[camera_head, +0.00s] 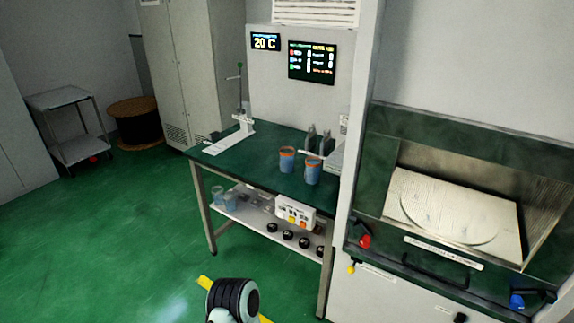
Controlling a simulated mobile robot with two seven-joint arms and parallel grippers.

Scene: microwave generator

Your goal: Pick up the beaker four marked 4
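Two blue beakers with orange-brown rims stand upright on the green tabletop (235,154) near its right end. One is the left beaker (287,161) and the other, slightly nearer, is the right beaker (312,172). They stand close together with a small gap. Paler beakers (224,199) stand on the lower shelf at the left. Any number marks are too small to read, so I cannot tell which beaker is 4. A black and pale part of my own arm shows at the bottom, well short of the table. Neither gripper's fingers are in view.
A stand (241,115) is at the table's back left, and dark-pronged equipment (318,141) is behind the beakers. A white control box (296,212) and black knobs are below. An open-fronted cabinet (455,213) is right of the table. Green floor (130,235) is clear at left.

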